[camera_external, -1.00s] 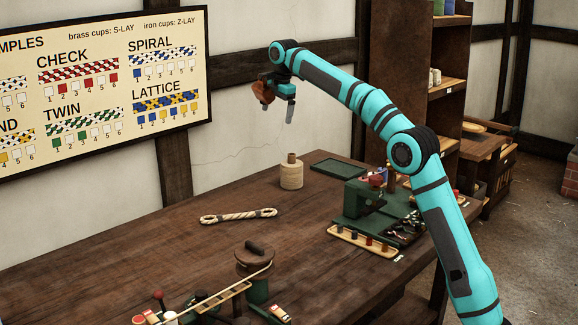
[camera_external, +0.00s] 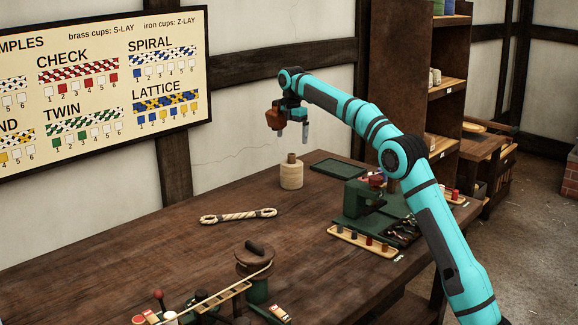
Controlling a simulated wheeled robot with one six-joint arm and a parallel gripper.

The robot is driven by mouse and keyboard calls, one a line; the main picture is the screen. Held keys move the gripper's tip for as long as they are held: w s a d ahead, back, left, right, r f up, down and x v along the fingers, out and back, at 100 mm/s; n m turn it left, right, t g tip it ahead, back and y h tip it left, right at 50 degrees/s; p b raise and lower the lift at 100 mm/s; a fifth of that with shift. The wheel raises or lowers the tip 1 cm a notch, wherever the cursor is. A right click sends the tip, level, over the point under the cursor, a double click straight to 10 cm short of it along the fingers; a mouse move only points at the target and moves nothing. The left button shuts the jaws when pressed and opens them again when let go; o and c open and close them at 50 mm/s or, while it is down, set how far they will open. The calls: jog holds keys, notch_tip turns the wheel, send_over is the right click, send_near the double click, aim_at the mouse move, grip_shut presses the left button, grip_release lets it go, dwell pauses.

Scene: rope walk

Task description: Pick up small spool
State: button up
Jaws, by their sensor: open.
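My gripper (camera_external: 293,138) is open and points down in the air. In the picture it hangs above a pale wooden cylinder with a narrower brown top (camera_external: 291,173), which stands upright at the back of the table. A clear gap shows between the fingertips and this top. Several small coloured spools (camera_external: 369,241) stand in a pale wooden tray at the table's right side. I cannot tell for sure which piece is the small spool.
The table (camera_external: 190,255) has clear room in its middle. A looped rope (camera_external: 238,216) lies left of the cylinder. A dark green tray (camera_external: 338,168) and a green machine (camera_external: 362,199) are to its right. A drum-like device (camera_external: 254,258) stands in front.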

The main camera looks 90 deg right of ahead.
aim_at(292, 162)
notch_tip(292, 162, down, 12)
jog(key=shift+a+r, duration=0.1)
jog(key=shift+a, duration=0.05)
dwell(0.5)
jog(key=c, duration=1.1)
jog(key=shift+c, duration=0.2)
jog(key=shift+r, duration=0.1)
